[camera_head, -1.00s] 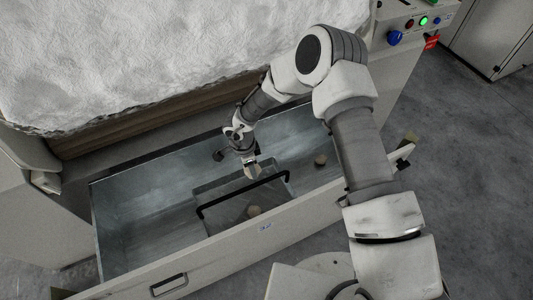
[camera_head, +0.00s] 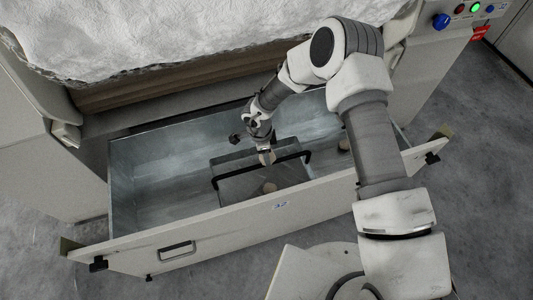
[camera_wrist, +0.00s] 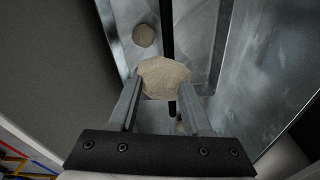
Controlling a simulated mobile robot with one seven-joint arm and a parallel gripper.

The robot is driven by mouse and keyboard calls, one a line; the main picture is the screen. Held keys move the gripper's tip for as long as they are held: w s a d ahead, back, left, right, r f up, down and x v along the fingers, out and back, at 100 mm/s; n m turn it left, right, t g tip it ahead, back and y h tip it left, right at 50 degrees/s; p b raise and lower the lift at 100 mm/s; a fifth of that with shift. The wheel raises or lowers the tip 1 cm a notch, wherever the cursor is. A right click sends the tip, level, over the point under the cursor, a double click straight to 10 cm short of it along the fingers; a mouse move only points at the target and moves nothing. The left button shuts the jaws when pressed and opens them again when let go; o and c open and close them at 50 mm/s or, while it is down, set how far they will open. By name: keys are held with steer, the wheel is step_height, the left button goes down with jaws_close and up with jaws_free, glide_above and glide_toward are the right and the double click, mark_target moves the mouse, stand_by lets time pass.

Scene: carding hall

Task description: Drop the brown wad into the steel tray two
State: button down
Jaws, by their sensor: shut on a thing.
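My gripper (camera_head: 266,152) is shut on a brown wad (camera_wrist: 163,78), a pale tan, many-sided lump between the two fingertips. It also shows in the head view (camera_head: 268,158). The gripper points down over a steel tray (camera_head: 236,188) with a black bar handle (camera_head: 262,168), inside a large open drawer. The held wad overlaps the bar in the head view; I cannot tell its height above the tray. Another brown wad (camera_head: 269,186) lies in the tray, in front of the bar. A round wad (camera_wrist: 144,35) shows beyond the held one in the wrist view.
Another wad (camera_head: 344,146) lies in the drawer to the right, partly behind my arm. The drawer front (camera_head: 225,226) and its metal walls surround the tray. The drawer's left part (camera_head: 150,185) is bare. A white fleece mass (camera_head: 190,35) lies behind.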

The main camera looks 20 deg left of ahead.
steer(key=shift+c, duration=1.3)
jaws_free()
step_height(320, 180, up, 17)
steer(key=s+a+p, duration=0.1)
steer(key=p, duration=0.4)
steer(key=shift+a+p, duration=0.3)
steer(key=shift+a, duration=0.1)
steer(key=shift+s, duration=0.1)
